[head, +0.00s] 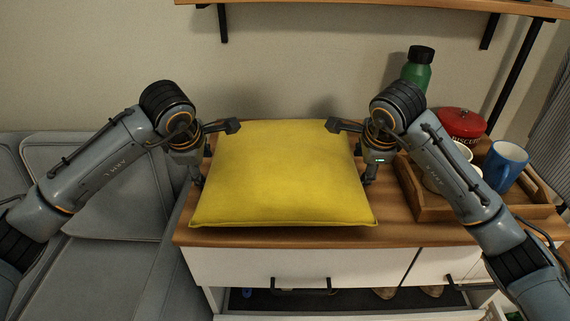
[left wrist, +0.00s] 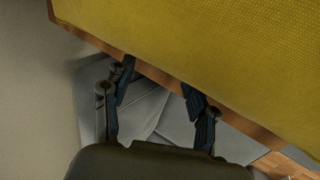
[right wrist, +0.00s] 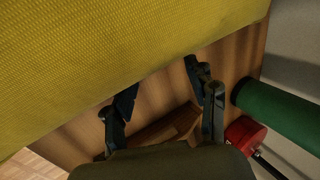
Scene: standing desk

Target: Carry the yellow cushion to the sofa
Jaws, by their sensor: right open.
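The yellow cushion (head: 285,175) lies flat on the wooden top of a white cabinet (head: 330,238). It fills the upper part of the left wrist view (left wrist: 215,50) and of the right wrist view (right wrist: 110,55). My left gripper (head: 198,178) is at the cushion's left edge, with its fingers apart (left wrist: 158,82) and nothing between them. My right gripper (head: 366,177) is at the right edge, also open and empty (right wrist: 160,80). I cannot tell whether either touches the cushion. The grey sofa (head: 110,200) is at the left, partly behind my left arm.
Right of the cushion, a wooden tray (head: 425,210) holds a blue mug (head: 505,165) and other cups, partly hidden by my right arm. A red tin (head: 462,123) and a green bottle (head: 417,70) stand behind.

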